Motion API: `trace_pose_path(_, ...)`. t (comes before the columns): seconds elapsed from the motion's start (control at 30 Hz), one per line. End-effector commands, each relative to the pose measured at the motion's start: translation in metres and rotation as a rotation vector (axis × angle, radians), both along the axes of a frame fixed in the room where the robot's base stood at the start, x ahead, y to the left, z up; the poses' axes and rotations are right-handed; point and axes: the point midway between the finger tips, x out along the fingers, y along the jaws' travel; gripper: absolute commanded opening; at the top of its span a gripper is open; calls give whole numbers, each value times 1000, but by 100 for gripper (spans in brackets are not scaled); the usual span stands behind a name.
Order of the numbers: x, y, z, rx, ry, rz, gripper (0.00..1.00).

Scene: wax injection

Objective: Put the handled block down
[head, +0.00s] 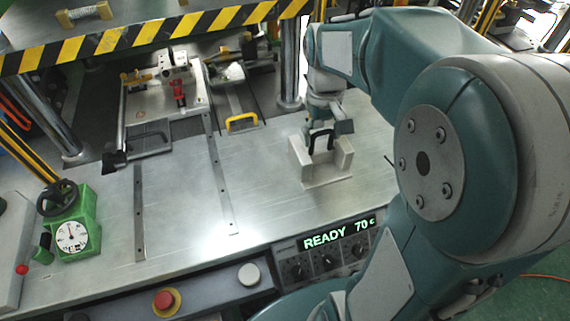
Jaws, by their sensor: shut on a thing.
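The handled block (325,169) is a pale U-shaped block with a black handle (321,139) on top. It is over the metal worktop (262,200), right of centre in the head view. My gripper (322,128) is directly above it and shut on the black handle, with the fingers partly hidden by the wrist and handle. The block looks upright and close to the worktop surface, but I cannot tell if it touches.
A yellow handle (242,122) and a red-topped fixture (179,92) stand at the back. A green gauge box (72,230) is at the left. A control panel reading READY (325,240) and a red button (166,302) line the front. The worktop's middle is clear.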

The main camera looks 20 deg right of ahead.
Motion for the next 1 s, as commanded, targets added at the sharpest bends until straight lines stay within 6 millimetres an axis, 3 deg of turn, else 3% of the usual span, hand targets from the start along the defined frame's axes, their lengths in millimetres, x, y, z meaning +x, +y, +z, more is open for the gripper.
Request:
trace_pose_path(0.13,10,27,-12,1,0,5,16)
trace_pose_path(0.4,21,56,-51,-1,2,4,16)
trace_pose_path(0.7,27,72,-72,0,0,2,16)
trace_pose_path(0.9,27,71,-97,0,1,0,16)
trace_pose_path(1.0,27,71,-101,0,-2,0,16)
